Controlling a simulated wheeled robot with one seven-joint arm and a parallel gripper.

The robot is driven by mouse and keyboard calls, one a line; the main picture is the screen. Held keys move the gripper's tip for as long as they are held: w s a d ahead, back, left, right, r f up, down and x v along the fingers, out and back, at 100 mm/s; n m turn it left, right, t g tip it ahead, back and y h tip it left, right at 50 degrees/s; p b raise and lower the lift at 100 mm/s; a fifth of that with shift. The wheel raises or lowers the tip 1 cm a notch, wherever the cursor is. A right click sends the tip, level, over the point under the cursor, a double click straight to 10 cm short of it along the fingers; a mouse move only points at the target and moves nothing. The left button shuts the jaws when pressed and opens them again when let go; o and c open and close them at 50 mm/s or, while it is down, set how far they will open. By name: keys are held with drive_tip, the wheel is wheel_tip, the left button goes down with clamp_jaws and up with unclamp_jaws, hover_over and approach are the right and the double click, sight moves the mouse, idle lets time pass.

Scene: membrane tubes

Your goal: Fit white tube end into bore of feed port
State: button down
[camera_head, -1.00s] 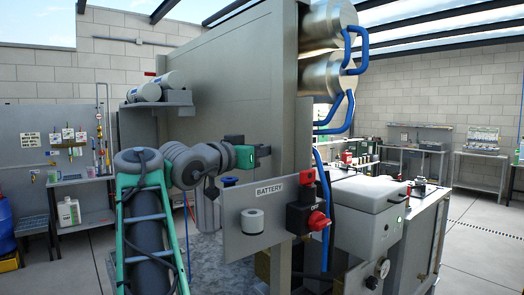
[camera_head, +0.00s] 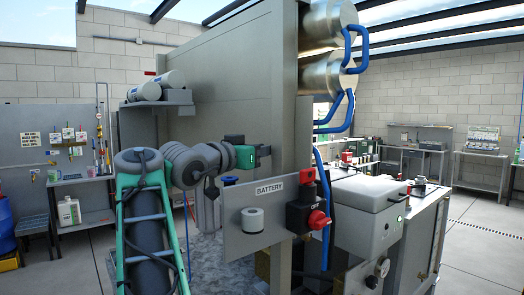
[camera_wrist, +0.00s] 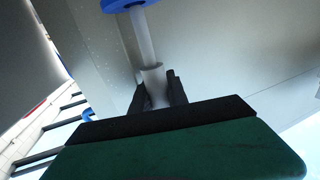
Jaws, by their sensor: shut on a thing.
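My gripper (camera_wrist: 157,88) is shut on the white tube (camera_wrist: 153,76) in the wrist view. The held part is a pale, wider sleeve between the two dark fingers. A narrower pale length (camera_wrist: 143,35) runs from it up to a blue ring (camera_wrist: 124,4) at the top edge, cut off by the frame. I cannot tell whether this ring belongs to the feed port, and no bore shows. In the head view, my gripper (camera_head: 264,152) is beside the large grey panel, and the tube between its fingers cannot be made out there.
The large grey panel (camera_head: 235,80) rises just behind my gripper. A "BATTERY" plate (camera_head: 240,238) with a red switch (camera_head: 318,220) stands below and to the right. Steel cylinders (camera_head: 325,70) with blue hoses (camera_head: 348,105) are at upper right. Open floor (camera_head: 475,245) lies at far right.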

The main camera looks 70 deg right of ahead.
drive_tip(key=shift+f+b, duration=1.6)
drive_tip(key=shift+f, duration=0.3)
drive_tip(key=c, duration=1.2)
unclamp_jaws()
drive_tip(key=b+v, duration=0.1)
drive_tip(key=v, duration=0.7)
drive_tip(key=shift+d+r, duration=0.1)
